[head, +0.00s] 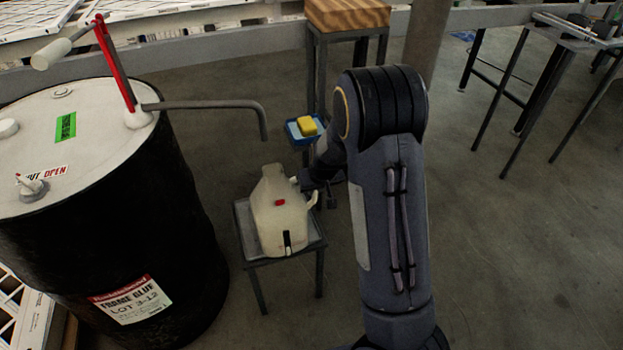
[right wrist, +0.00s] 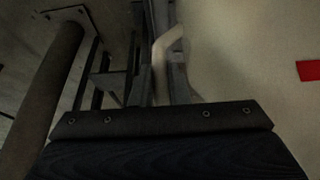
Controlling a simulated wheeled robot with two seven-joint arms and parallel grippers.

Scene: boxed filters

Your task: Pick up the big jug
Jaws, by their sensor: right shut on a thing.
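The big jug (head: 278,222) is cream-coloured with a small red mark and a dark strip low on its front. It stands upright on a small metal stand (head: 246,236). My right gripper (head: 308,186) is at the jug's right side and shut on its handle; my own arm hides part of it. In the right wrist view the jug (right wrist: 240,50) fills the right side, with its pale handle (right wrist: 163,55) between the dark fingers (right wrist: 165,85). My left gripper is not in view.
A black drum (head: 110,220) with a white lid stands left, and its grey spout pipe (head: 215,104) reaches out above the jug. A blue tray (head: 292,130) with a yellow sponge (head: 307,126) and a wood-topped stand (head: 346,14) are behind. Open floor lies right.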

